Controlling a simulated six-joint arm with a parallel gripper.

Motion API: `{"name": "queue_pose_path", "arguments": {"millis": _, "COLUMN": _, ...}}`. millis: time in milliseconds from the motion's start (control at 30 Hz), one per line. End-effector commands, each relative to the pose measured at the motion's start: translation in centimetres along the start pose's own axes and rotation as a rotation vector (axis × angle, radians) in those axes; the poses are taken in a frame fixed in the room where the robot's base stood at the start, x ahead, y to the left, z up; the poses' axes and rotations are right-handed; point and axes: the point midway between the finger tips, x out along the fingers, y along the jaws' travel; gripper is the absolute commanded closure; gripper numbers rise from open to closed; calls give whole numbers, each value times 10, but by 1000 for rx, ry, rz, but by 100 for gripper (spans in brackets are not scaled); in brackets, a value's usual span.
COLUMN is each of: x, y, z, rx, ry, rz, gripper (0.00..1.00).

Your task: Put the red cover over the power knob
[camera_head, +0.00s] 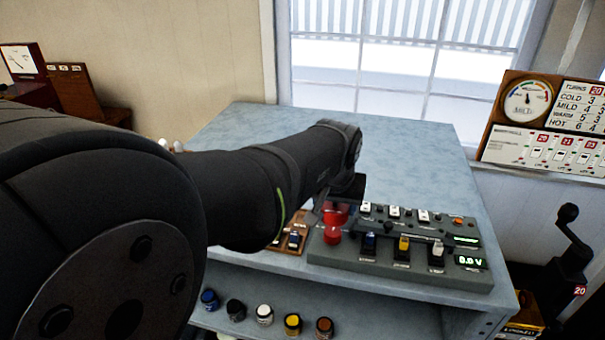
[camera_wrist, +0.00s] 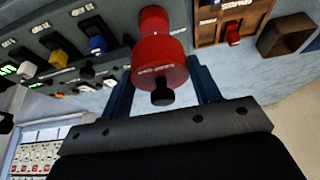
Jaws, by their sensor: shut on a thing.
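The red cover (camera_wrist: 160,62) is a round red piece with small pale lettering and a black stub at its near end. It sits between the two dark fingers of my gripper (camera_wrist: 161,88), which is shut on it. In the head view the red cover (camera_head: 336,209) is at the left end of the grey control panel (camera_head: 400,262), partly hidden by my gripper (camera_head: 340,197). A narrower red part (camera_wrist: 154,20) shows beyond the cover; it also shows lower in the head view (camera_head: 333,234). I cannot tell whether the two parts are joined, nor which is the power knob.
Blue, yellow and white levers (camera_head: 403,246) stand right of the red parts. A small wooden panel (camera_head: 287,241) sits close at the left, and has a red switch in the wrist view (camera_wrist: 233,34). The blue tabletop (camera_head: 420,160) behind is clear. Several jars (camera_head: 264,314) stand below.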

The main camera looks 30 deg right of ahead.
Motion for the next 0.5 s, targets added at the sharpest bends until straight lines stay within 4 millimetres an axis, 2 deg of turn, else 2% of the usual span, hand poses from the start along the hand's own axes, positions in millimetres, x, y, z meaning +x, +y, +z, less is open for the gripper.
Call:
{"name": "queue_pose_path", "arguments": {"millis": 167, "x": 8, "y": 0, "z": 6, "rx": 0, "ry": -3, "rz": 0, "gripper": 65}}
{"name": "queue_pose_path", "arguments": {"millis": 500, "x": 36, "y": 0, "z": 17, "rx": 0, "ry": -2, "rz": 0, "gripper": 65}}
